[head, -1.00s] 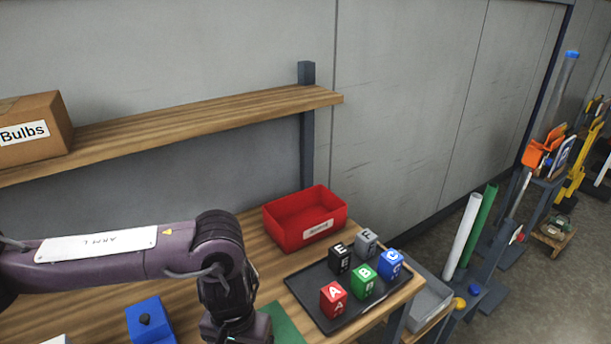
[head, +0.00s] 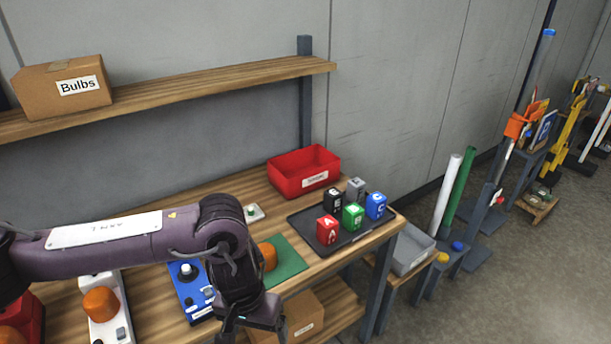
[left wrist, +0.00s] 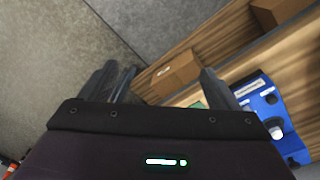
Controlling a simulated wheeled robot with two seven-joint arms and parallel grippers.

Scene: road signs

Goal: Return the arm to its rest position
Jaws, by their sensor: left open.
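My left arm comes in from the left in the head view, bent down at the wrist over the front edge of the workbench (head: 160,308). My left gripper (head: 252,328) is at the bottom of that view, its tips partly cut off. In the left wrist view, its two fingers (left wrist: 165,88) stand wide apart with nothing between them. The floor and the bench's side lie beyond them. My right gripper is not in view.
Near my wrist are a blue box with a knob (head: 188,273) and an orange dome (head: 267,256) on a green mat (head: 290,262). A black tray (head: 345,240) holds several lettered cubes. A red bin (head: 304,173) stands behind.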

